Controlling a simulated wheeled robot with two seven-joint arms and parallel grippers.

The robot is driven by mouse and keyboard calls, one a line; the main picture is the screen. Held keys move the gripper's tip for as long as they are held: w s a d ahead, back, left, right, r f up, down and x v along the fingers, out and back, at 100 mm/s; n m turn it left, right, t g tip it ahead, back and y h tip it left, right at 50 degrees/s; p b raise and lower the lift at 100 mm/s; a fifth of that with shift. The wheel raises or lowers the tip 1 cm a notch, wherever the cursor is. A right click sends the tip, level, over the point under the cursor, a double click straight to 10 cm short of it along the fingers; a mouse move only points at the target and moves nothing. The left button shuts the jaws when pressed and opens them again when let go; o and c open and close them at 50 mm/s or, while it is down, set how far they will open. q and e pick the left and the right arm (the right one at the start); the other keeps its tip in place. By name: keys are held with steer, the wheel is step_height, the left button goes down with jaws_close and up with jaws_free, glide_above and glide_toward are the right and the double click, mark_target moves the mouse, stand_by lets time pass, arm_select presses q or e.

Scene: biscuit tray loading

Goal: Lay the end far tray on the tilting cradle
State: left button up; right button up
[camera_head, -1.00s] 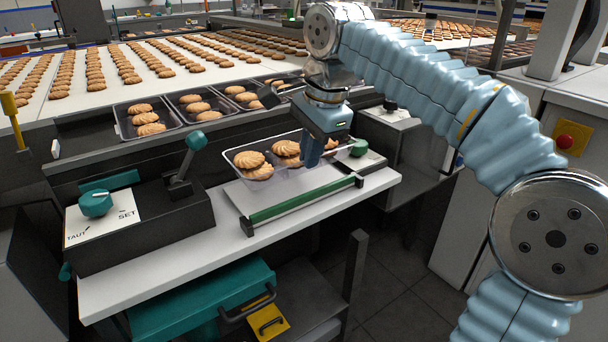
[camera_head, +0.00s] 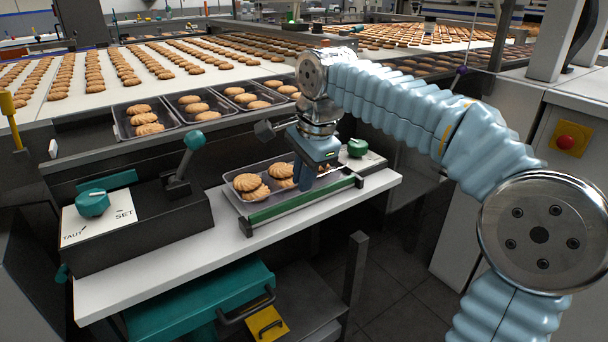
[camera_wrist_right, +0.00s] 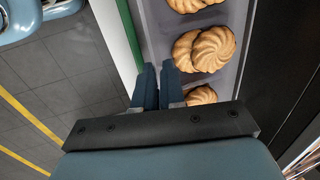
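The clear tray (camera_head: 232,198) with several biscuits is down on the tilting cradle, just behind the cradle's green front bar (camera_head: 300,201). It also shows in the right wrist view (camera_wrist_right: 158,22), beside the green bar. My right gripper (camera_head: 303,184) is at the tray's near long side, fingers pointing down. In the right wrist view its fingers (camera_wrist_right: 159,84) are close together at the tray's near wall and appear shut on it. The fingertips' exact grip is partly hidden. My left gripper is not in view.
Several filled trays (camera_head: 150,122) stand in a row behind, along the biscuit conveyor (camera_head: 60,72). A control box with a teal knob (camera_head: 93,203) and a lever (camera_head: 183,170) is at the left. A green knob (camera_head: 357,147) is right of the cradle. The shelf front is clear.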

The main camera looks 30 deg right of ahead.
steer(key=shift+o, duration=1.4)
steer(key=p+v, duration=0.3)
steer(key=v, duration=0.9)
steer(key=shift+r, duration=0.2)
stand_by(0.4)
